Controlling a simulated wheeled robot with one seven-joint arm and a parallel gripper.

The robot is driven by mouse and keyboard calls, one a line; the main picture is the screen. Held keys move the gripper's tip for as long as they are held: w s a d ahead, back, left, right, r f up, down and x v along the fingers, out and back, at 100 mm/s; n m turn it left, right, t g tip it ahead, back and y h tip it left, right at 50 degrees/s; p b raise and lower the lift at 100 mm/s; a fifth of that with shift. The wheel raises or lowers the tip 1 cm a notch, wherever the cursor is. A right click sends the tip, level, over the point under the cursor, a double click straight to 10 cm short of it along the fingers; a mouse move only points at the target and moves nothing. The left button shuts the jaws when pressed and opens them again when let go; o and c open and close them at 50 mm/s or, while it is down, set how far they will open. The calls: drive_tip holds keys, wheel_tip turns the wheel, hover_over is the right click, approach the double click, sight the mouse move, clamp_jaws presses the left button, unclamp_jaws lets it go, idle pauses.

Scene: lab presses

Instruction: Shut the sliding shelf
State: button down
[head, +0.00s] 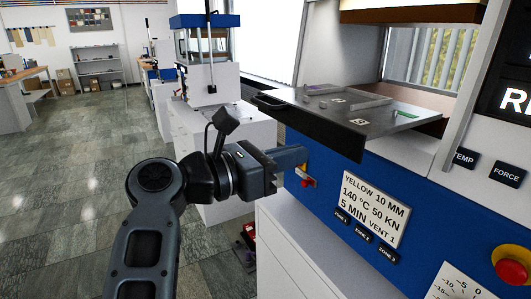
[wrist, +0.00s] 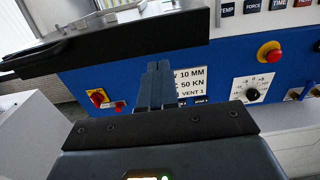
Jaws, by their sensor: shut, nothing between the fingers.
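The sliding shelf (head: 385,117) is a grey metal plate with a dark front edge and a black handle bar. It sticks out of the press opening above the blue front panel. In the wrist view the shelf (wrist: 165,38) crosses the upper left. My gripper (head: 303,156) is shut and empty, below the shelf and in front of the blue panel. In the wrist view my gripper (wrist: 159,66) points at the panel, its fingers covering part of the white label. I cannot tell whether the fingertips touch anything.
The press's blue panel (head: 412,205) carries a white label (head: 374,207), a red-yellow switch (head: 307,181) close to my fingers and a red stop button (head: 513,265). Another press (head: 207,60) stands behind. The floor (head: 70,190) on the left is open.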

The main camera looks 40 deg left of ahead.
sight(328, 146)
drive_tip(key=shift+p+x, duration=0.65)
drive_tip(key=shift+x, duration=1.85)
drive_tip(key=shift+w, duration=0.1)
